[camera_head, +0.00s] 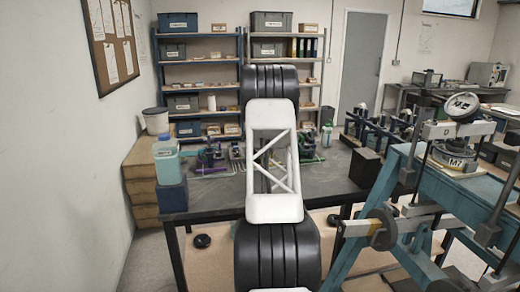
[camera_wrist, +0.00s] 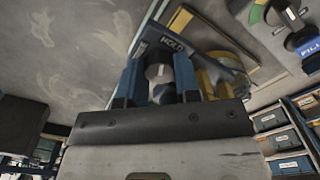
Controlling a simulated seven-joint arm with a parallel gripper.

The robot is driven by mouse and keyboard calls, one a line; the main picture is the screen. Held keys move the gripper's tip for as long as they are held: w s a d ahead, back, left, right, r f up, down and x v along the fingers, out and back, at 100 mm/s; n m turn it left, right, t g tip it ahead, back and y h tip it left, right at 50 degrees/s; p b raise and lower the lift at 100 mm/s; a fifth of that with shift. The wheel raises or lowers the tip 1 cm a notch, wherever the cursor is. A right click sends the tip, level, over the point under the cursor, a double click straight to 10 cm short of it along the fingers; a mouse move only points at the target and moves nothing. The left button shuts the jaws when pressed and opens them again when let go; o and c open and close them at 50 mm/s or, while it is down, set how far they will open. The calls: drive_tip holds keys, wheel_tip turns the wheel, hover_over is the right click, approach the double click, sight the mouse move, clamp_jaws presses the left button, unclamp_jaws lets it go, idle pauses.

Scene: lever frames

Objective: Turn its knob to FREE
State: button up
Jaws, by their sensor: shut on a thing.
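In the wrist view, my gripper (camera_wrist: 158,61) has its two blue fingers on either side of a small grey round knob (camera_wrist: 159,73), and it is shut on it. A dark blue plate lettered HOLD (camera_wrist: 173,44) lies just beyond the fingertips. A yellow curved part (camera_wrist: 222,72) is right of the fingers, partly hidden by them. I see no FREE lettering, and I cannot tell which way the knob points. In the head view, my own arm crosses the middle and hides my gripper and the knob.
A dark table (camera_head: 325,175) holds several coloured lever fixtures. A bottle (camera_head: 167,160) stands at its left end and a dark box (camera_head: 365,167) at its right. A blue stand (camera_head: 455,195) with a dial is close on the right. Shelves (camera_head: 198,70) line the back.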

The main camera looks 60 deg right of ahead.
drive_tip(key=n, duration=1)
drive_tip(key=shift+n, duration=0.3)
idle(0.4)
drive_tip(key=o, duration=0.6)
drive_tip(key=shift+o, duration=0.2)
drive_tip(key=shift+r, duration=3.9)
